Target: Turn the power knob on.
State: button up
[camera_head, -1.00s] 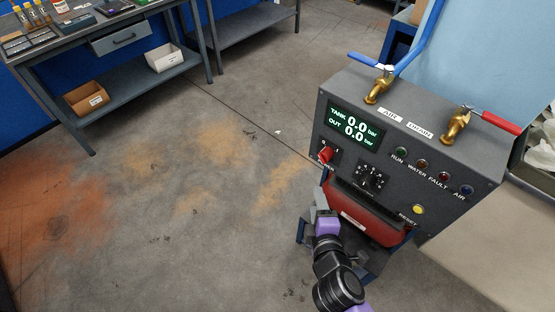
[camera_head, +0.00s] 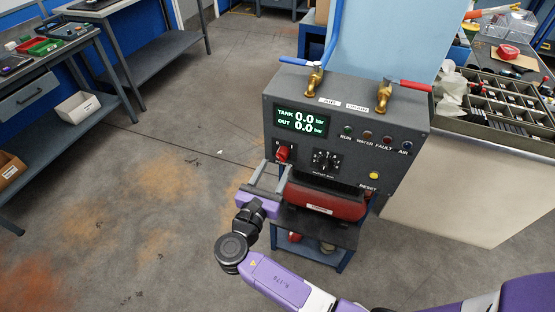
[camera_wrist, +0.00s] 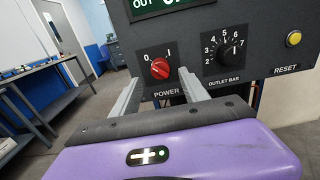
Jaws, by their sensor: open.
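The red power knob (camera_head: 282,154) is on the lower left of the grey control panel's face (camera_head: 356,167), below the lit display (camera_head: 300,121). In the wrist view the red knob (camera_wrist: 160,68) sits under the marks 0 and 1, above the word POWER; which mark it points to is hard to tell. My gripper (camera_head: 270,174) is open and empty in front of the panel, just below the knob in the head view. In the wrist view the fingers of my gripper (camera_wrist: 161,76) point at the panel, one on each side of the knob. Contact cannot be seen.
A black outlet dial (camera_wrist: 226,52) is close to the right of the knob. A yellow reset button (camera_head: 374,175) is farther right. A red rounded body (camera_head: 325,201) lies below the panel. Blue-handled (camera_head: 299,63) and red-handled (camera_head: 415,86) valves stand on top. Open floor is to the left.

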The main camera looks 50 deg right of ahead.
aim_at(282, 155)
jog(key=shift+x, duration=2.3)
grip_shut()
